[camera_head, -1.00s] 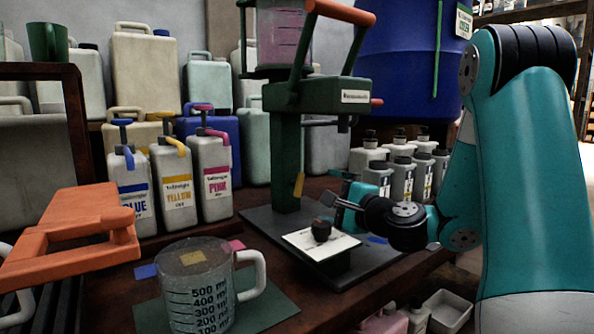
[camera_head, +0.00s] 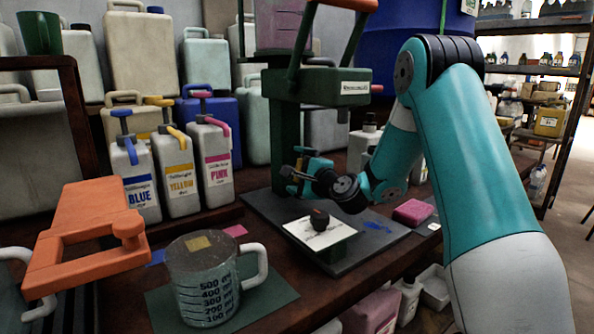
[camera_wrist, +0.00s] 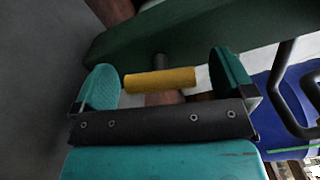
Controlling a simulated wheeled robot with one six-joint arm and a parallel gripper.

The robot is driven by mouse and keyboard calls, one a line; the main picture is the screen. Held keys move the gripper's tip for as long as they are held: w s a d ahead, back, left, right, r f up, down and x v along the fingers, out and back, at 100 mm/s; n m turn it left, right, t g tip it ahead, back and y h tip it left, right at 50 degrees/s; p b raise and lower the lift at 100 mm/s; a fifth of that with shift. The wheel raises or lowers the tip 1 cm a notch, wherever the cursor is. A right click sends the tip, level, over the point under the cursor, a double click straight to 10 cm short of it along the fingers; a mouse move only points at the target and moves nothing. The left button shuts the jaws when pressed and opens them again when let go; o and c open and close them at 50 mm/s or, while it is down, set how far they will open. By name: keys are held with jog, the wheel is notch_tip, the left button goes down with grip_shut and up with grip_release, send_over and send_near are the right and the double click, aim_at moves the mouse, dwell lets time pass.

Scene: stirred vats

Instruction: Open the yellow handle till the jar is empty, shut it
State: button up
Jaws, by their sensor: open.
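The yellow handle (camera_wrist: 160,79) is a short bar on a dark stem under the green stand in the wrist view. My gripper (camera_wrist: 166,82) is open, with its teal fingers at either side of the handle and gaps at both ends. In the head view my gripper (camera_head: 300,173) is in front of the green stand (camera_head: 284,130) and hides the handle. A clear jar with pink contents (camera_head: 280,25) sits on top of the stand, its top cut off by the picture edge.
A measuring jug (camera_head: 203,285) stands on a green mat at front left. Blue, yellow and pink dye bottles (camera_head: 177,178) stand left. An orange clamp-like frame (camera_head: 85,240) is at far left.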

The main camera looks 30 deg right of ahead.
jog(key=c, duration=0.8)
jog(key=shift+o, duration=0.2)
jog(key=shift+a, duration=0.2)
jog(key=shift+d, duration=0.1)
